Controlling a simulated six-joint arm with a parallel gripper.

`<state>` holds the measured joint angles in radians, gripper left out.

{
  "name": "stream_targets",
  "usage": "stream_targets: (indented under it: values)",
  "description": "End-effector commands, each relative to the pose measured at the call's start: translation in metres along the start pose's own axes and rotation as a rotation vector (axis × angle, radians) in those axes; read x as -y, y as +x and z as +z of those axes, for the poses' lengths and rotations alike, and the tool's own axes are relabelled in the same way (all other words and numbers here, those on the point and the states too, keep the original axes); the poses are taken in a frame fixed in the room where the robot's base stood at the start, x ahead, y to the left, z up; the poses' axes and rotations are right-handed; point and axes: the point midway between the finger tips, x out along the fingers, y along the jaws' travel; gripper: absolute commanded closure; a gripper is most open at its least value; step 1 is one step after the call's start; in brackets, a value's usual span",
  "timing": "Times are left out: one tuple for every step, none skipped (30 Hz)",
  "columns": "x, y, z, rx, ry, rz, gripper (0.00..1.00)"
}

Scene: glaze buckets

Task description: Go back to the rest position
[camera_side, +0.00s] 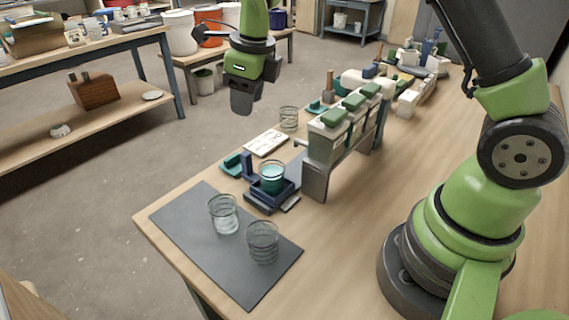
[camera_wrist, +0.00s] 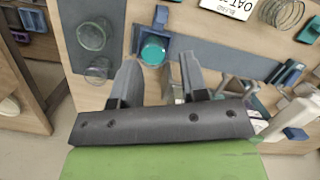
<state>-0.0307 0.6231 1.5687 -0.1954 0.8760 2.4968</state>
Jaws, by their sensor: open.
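My gripper (camera_side: 243,100) hangs from the green arm in the upper middle of the side view, raised and with nothing visible in it. In the wrist view its two fingers (camera_wrist: 158,74) are spread apart with clear space between them. The jar of teal glaze (camera_side: 272,179) stands in a dark blue holder (camera_side: 272,197) on the bench; in the wrist view the teal jar (camera_wrist: 153,51) lies just beyond the fingers, apart from them. Two clear glass jars (camera_side: 223,214) (camera_side: 262,242) stand on the dark grey mat (camera_side: 190,225).
A raised rack (camera_side: 316,178) holds green-lidded containers (camera_side: 335,117) beside the teal jar. More items crowd the bench's far end. The front right of the bench (camera_side: 340,240) is bare.

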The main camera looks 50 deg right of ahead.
Motion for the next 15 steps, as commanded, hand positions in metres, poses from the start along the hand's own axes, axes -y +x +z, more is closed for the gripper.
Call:
stream_targets:
  values:
    - [-0.003,-0.026,-0.005,0.035,-0.132,-0.009,0.6]
    - [-0.006,-0.038,-0.01,0.051,-0.219,-0.013,0.6]
    - [-0.01,-0.054,-0.016,0.072,-0.335,-0.021,0.6]
    - [-0.013,-0.065,-0.021,0.087,-0.423,-0.03,0.6]
    - [-0.016,-0.075,-0.027,0.101,-0.511,-0.039,0.6]
    - [-0.02,-0.089,-0.035,0.121,-0.627,-0.054,0.6]
    - [-0.024,-0.099,-0.041,0.134,-0.714,-0.067,0.6]
    - [-0.028,-0.108,-0.048,0.147,-0.802,-0.082,0.6]
    - [-0.033,-0.119,-0.057,0.163,-0.918,-0.104,0.6]
    - [-0.037,-0.127,-0.065,0.175,-1.005,-0.122,0.6]
    - [-0.041,-0.134,-0.072,0.185,-1.092,-0.141,0.6]
    - [-0.046,-0.143,-0.083,0.196,-1.208,-0.169,0.6]
    - [-0.051,-0.148,-0.091,0.204,-1.295,-0.192,0.6]
    - [-0.055,-0.154,-0.099,0.21,-1.382,-0.217,0.6]
    - [-0.061,-0.16,-0.11,0.216,-1.497,-0.251,0.6]
